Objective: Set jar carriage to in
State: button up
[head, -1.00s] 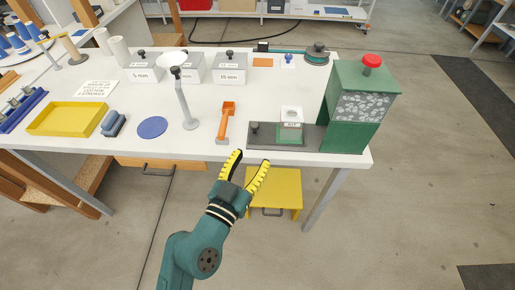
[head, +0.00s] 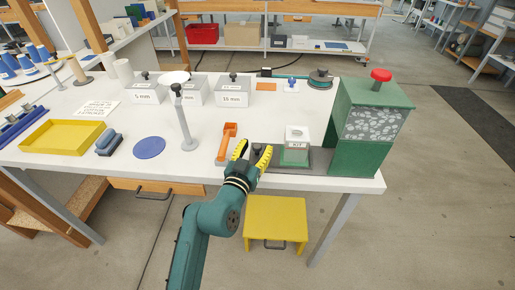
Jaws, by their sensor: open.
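The jar carriage (head: 294,158) is a green block on a dark grey base plate (head: 320,161) at the table's front right. A clear jar (head: 297,134) with a white top and a "KIT" label stands upright on it. The carriage sits left of the green press (head: 352,155), outside its housing, with a stretch of bare plate between. A small dark knob (head: 257,149) shows at the plate's left end. My gripper (head: 253,151) is open, its yellow fingertips on either side of the knob in the picture. I cannot tell whether they touch it. The fingers hide part of the plate's left end.
The press has a red top knob (head: 381,75) and a window of small pale pieces. An orange tool (head: 227,139) lies close left of my gripper. A yellow stool (head: 275,220) is below.

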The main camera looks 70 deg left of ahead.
jog(key=shift+w+a, duration=0.4)
jog(key=shift+a, duration=0.05)
jog(key=shift+c, duration=0.3)
grip_shut()
jog(key=shift+w+r, duration=0.1)
jog(key=shift+w, duration=0.05)
